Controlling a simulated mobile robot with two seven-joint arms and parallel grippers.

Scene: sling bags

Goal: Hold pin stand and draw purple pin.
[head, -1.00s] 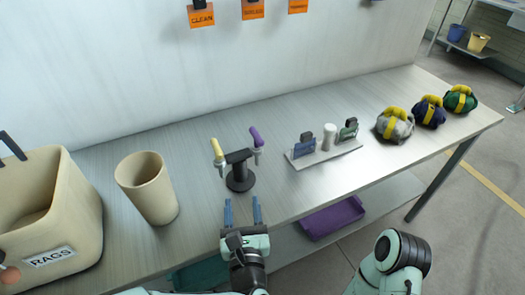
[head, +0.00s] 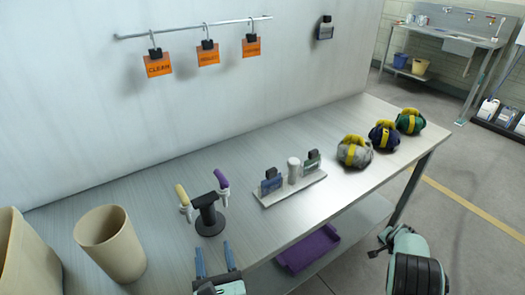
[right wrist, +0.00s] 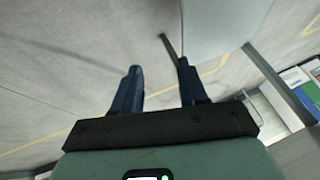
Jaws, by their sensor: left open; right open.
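The pin stand (head: 209,217) is a black post on a round base near the bench's front edge in the head view. A yellow-handled pin (head: 182,195) hangs on its left side and the purple pin (head: 221,180) on its right side, both upright. My left gripper (head: 213,245) is open and empty, in front of the stand and apart from it. My right gripper (right wrist: 159,64) is open and empty in the right wrist view, with floor beyond its fingers. In the head view my right arm is off the bench's front side, at the lower right.
A beige bin (head: 108,248) stands left of the stand. A small rack (head: 300,192) with tags and a white cylinder stands to the right. Several tied bags, including a grey one (head: 354,153), sit farther right. A purple tray (head: 308,250) lies on the lower shelf.

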